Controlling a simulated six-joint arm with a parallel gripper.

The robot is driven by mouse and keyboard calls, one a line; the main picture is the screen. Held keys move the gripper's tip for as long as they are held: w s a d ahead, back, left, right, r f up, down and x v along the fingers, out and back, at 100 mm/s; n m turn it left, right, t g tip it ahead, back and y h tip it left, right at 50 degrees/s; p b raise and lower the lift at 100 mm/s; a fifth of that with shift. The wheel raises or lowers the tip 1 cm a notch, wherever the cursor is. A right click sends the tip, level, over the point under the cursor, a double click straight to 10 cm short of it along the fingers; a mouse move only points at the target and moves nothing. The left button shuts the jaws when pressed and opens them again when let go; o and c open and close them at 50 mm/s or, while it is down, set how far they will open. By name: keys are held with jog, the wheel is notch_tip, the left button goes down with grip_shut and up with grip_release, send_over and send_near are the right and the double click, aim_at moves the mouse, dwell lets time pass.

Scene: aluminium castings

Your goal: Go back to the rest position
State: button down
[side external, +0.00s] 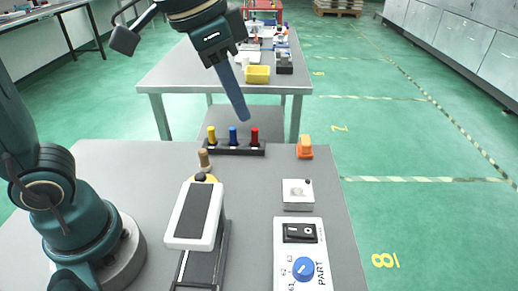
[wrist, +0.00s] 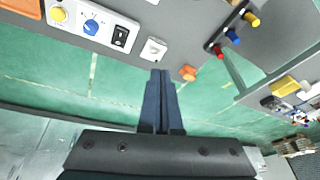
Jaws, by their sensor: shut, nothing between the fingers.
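My gripper (side external: 246,118) is shut and empty. In the side external view its long blue-grey fingers point down and to the right, above the back edge of the near table (side external: 130,160). In the wrist view the two fingers (wrist: 161,74) lie side by side, with green floor behind them. No casting is in or touching the gripper.
Below my gripper is a black holder with yellow, blue and red pegs (side external: 233,137). An orange object (side external: 304,147), a white switch (side external: 298,193), a control panel (side external: 303,262) and a black-and-white device (side external: 197,217) stand on the near table. A second table (side external: 180,72) holds a yellow bin (side external: 258,74).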

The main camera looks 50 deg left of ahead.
jog(key=s+a+f+n+t, duration=0.1)
jog(key=s+a+n, duration=0.1)
jog(key=s+a, duration=0.2)
jog(key=shift+s+f+y, duration=0.2)
jog(key=shift+s+y, duration=0.1)
jog(key=shift+s, duration=0.5)
jog(key=c, duration=1.4)
grip_release()
jog(key=s+f, duration=0.1)
jog(key=s+f+n, duration=0.1)
jog(key=f, duration=0.1)
jog(key=s+a+f+n, duration=0.1)
jog(key=f, duration=0.1)
jog(key=shift+s+t, duration=0.3)
jog(key=o, duration=0.5)
jog(key=shift+f, duration=0.25)
jog(key=o, duration=0.5)
jog(key=shift+r+m, duration=0.1)
jog(key=shift+m, duration=0.2)
jog(key=o, duration=0.4)
jog(key=shift+s+r+m, duration=0.1)
jog(key=shift+r+m, duration=0.25)
jog(key=shift+m, duration=0.15)
jog(key=w+a+r+m+g, duration=0.3)
jog(key=w+a+m+g, duration=0.2)
jog(key=w+m, duration=0.2)
jog(key=f, duration=1)
jog(key=shift+s+a+f, duration=0.1)
jog(key=shift+s+a, duration=0.05)
jog(key=shift+s, duration=0.05)
